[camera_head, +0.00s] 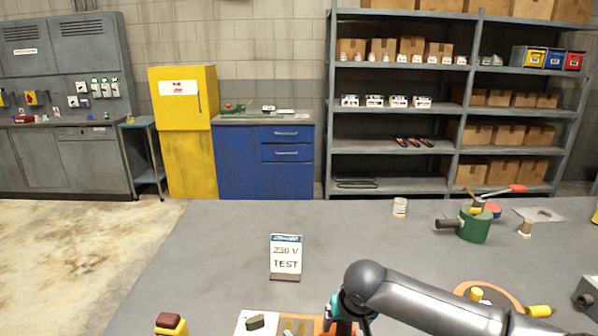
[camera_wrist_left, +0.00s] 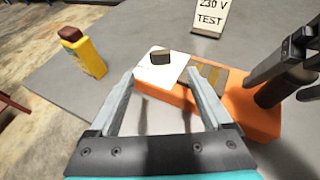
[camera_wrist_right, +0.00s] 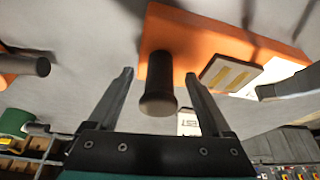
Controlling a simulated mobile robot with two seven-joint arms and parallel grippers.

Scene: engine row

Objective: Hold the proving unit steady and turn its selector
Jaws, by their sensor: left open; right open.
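The orange proving unit (camera_wrist_left: 262,121) lies on the grey bench, cut off by the bottom edge in the head view. Its top carries a white plate (camera_wrist_left: 172,72) with a small dark knob (camera_wrist_left: 160,57), and a grey-yellow panel (camera_wrist_left: 208,78). A dark round post (camera_wrist_right: 160,80) stands at its other end. My right gripper (camera_wrist_right: 160,80) is open, its fingers on either side of the post; contact is unclear. It is partly visible in the head view (camera_head: 342,312). My left gripper (camera_wrist_left: 164,80) is open and empty, with the orange body beyond its fingertips.
A yellow block with a brown top (camera_head: 171,325) stands left of the unit. A "230 V TEST" sign (camera_head: 286,257) stands behind it. A green device (camera_head: 473,225), an orange ring (camera_head: 490,292) and several small items lie to the right.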

